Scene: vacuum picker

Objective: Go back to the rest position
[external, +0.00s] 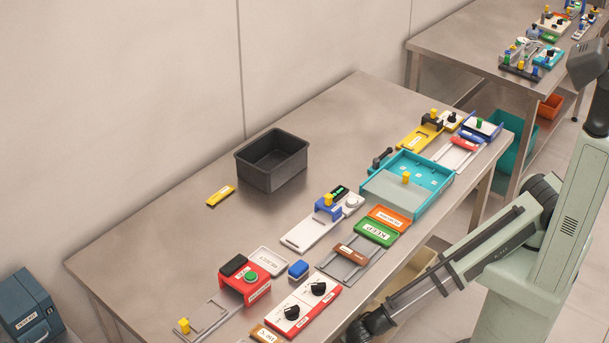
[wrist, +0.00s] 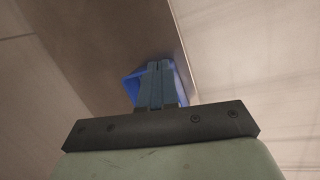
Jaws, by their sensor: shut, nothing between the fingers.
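My arm reaches down to the left along the front edge of the table in the external view, and its dark wrist is at the bottom edge of the picture. My gripper's fingers cannot be made out there. In the wrist view my gripper (wrist: 154,66) shows as two blue-grey fingers pressed together, with nothing between them. A brighter blue shape (wrist: 131,86) shows around and behind the fingers; I cannot tell what it is. Beyond them are a brown-grey surface and paler areas.
The steel table (external: 150,235) holds a black bin (external: 272,165), a yellow labelled block (external: 220,196), a teal tray (external: 440,182), a red box with a green button (external: 245,282) and a red-white dial panel (external: 302,309). The table's left part is clear. A beige container (external: 405,270) is below its front edge.

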